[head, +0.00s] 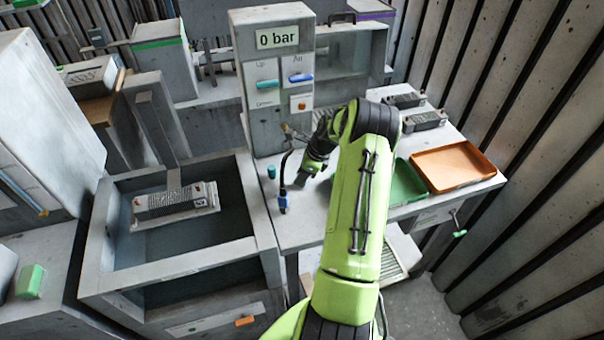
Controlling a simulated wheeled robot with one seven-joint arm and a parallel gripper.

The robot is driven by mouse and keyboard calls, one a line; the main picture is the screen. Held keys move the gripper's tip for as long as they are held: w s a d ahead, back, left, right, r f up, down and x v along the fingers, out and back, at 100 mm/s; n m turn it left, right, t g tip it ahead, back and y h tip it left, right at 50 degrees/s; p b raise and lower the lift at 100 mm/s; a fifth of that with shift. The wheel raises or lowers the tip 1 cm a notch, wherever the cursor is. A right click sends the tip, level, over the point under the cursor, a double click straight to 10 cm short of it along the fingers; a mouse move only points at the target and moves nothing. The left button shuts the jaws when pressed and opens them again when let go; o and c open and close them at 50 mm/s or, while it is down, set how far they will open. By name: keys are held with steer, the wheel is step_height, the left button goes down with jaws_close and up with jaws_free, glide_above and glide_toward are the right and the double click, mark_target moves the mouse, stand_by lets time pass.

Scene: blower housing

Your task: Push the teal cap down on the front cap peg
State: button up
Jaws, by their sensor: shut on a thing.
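A small teal cylinder (271,172), which looks like the teal cap, stands on the bench left of my gripper, with a gap between them. Whether it sits on a peg is too small to tell. My gripper (309,170) is low over the bench, right of a black hose, and partly hidden by my own arm. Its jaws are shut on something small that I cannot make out. No front cap peg can be picked out.
The black hose with a blue end (283,202) stands near the bench's left edge. A panel (277,85) reading "0 bar" rises behind. A green tray (408,184) and an orange tray (453,166) lie right. A basin (262,210) with a grey block adjoins left.

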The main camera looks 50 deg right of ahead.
steer(key=o, duration=1.1)
steer(key=p+v, duration=0.1)
steer(key=v, duration=1.4)
steer(key=shift+s+d+r+p, duration=0.15)
steer(key=shift+d+r+p, duration=0.05)
steer(key=shift+r+p, duration=0.15)
